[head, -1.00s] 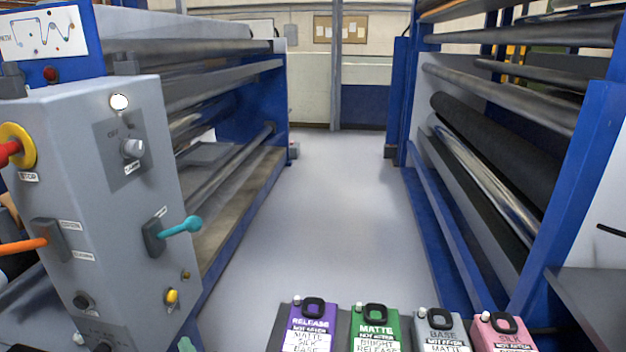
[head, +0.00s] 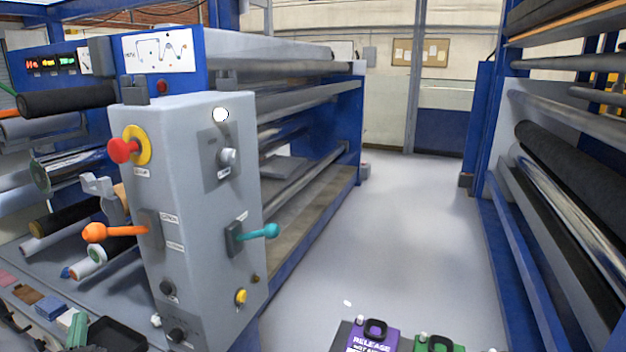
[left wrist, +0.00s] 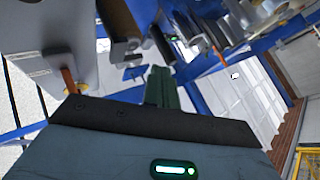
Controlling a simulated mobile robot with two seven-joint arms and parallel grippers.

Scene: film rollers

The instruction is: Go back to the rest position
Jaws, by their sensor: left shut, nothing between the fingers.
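My left gripper (head: 77,332) shows as a green tip at the bottom left edge of the head view, low and to the left of the grey control box (head: 190,210). In the left wrist view its green fingers (left wrist: 161,88) are shut together with nothing between them. Most of the left arm is out of the head view. My right gripper is not in view.
The control box carries an orange lever (head: 95,232), a teal lever (head: 270,231) and a red knob (head: 122,150). Rollers lie behind it.

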